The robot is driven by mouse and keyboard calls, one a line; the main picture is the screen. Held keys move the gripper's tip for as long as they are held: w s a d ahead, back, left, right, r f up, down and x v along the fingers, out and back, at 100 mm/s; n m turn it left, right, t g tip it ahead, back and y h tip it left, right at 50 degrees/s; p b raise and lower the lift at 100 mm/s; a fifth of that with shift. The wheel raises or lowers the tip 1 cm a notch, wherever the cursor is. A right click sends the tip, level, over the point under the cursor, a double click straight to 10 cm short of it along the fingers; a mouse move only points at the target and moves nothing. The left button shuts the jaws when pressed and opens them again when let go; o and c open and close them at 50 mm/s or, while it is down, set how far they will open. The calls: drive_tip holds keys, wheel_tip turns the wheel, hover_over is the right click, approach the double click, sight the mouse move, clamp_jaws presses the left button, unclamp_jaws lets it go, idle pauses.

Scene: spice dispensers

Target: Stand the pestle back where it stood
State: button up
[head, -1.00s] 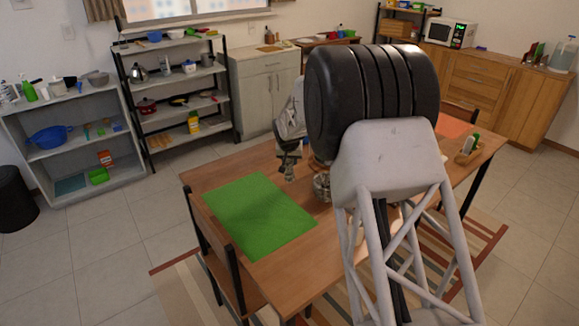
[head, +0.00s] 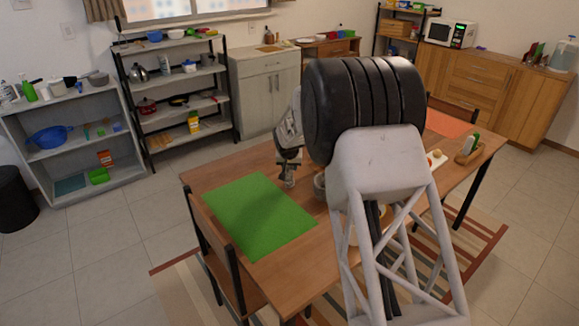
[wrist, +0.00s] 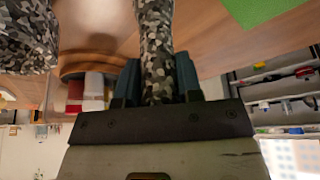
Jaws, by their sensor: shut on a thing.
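The pestle (wrist: 155,45), with a dark and pale speckled stone pattern, is between my gripper's two blue-grey fingers in the wrist view. My gripper (wrist: 155,80) is shut on it. In the head view my gripper (head: 288,168) is above the table, just right of the green mat, and the pestle (head: 288,182) shows small below it. The mortar (wrist: 25,35), with the same speckled pattern, stands apart from the pestle at the left of the wrist view. In the head view a grey bowl shape (head: 319,184), likely the mortar, is partly hidden by my arm.
The green mat (head: 258,215) lies flat on the wooden table (head: 215,178). Red and white containers (wrist: 85,92) stand near the mortar in the wrist view. My arm hides the table's middle.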

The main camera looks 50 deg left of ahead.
drive_tip(key=shift+f, duration=0.1)
drive_tip(key=o, duration=0.9)
drive_tip(key=shift+o, duration=0.2)
drive_tip(key=v, duration=1.2)
drive_tip(key=shift+w, duration=0.1)
idle(0.8)
